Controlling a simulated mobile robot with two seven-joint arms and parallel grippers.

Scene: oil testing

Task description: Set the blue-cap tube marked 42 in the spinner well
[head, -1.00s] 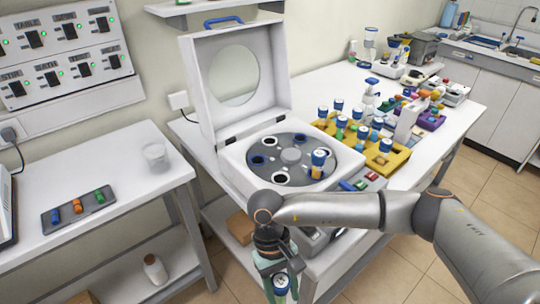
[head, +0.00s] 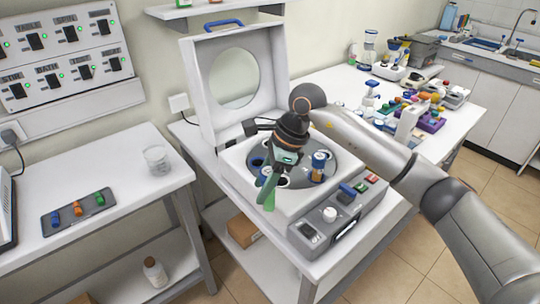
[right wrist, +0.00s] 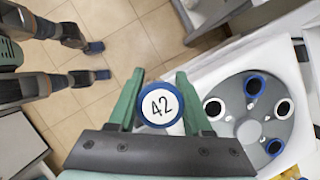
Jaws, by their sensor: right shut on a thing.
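My right gripper (head: 271,184) is over the front left of the open spinner (head: 238,176), its green fingers near the rotor (head: 343,163). In the right wrist view its fingers (right wrist: 160,108) are shut on the blue-cap tube marked 42 (right wrist: 160,104), whose number faces the camera. In that view the tube is left of the grey rotor (right wrist: 246,112), whose wells have blue or white rims. The held tube is hard to make out in the head view. Another blue-cap tube (head: 319,160) stands in a right-hand well.
The spinner's lid (head: 204,100) stands open behind the rotor. A grey control panel (head: 335,218) with a white knob is at its front right. My right arm hides most of the yellow rack. A side table (head: 110,180) stands at left.

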